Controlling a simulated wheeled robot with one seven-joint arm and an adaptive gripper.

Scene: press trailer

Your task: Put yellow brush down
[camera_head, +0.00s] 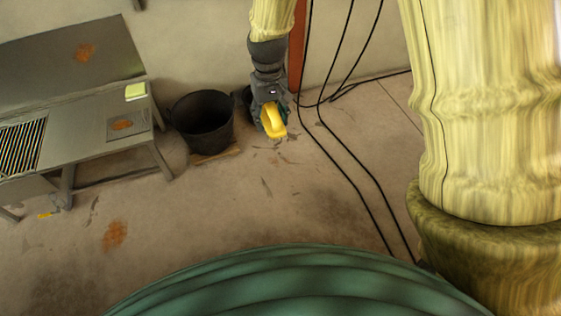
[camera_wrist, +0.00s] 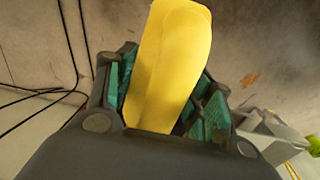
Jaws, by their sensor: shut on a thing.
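The yellow brush (camera_head: 273,121) is held at the end of my arm, above the floor and in front of the wall in the head view. My gripper (camera_head: 268,108) is shut on it. In the wrist view the yellow brush (camera_wrist: 170,65) stands between the teal pads of my gripper (camera_wrist: 165,100), one pad on each side. Its lower end is hidden behind the gripper's dark body. In the head view the brush hangs apart from the floor as far as I can tell.
A black bucket (camera_head: 202,124) stands left of my gripper, beside a grey metal table (camera_head: 75,150) with a yellow-green block (camera_head: 135,91) on it. Black cables (camera_head: 345,165) run down the wall and across the floor on the right. The floor (camera_head: 190,215) in the middle is clear.

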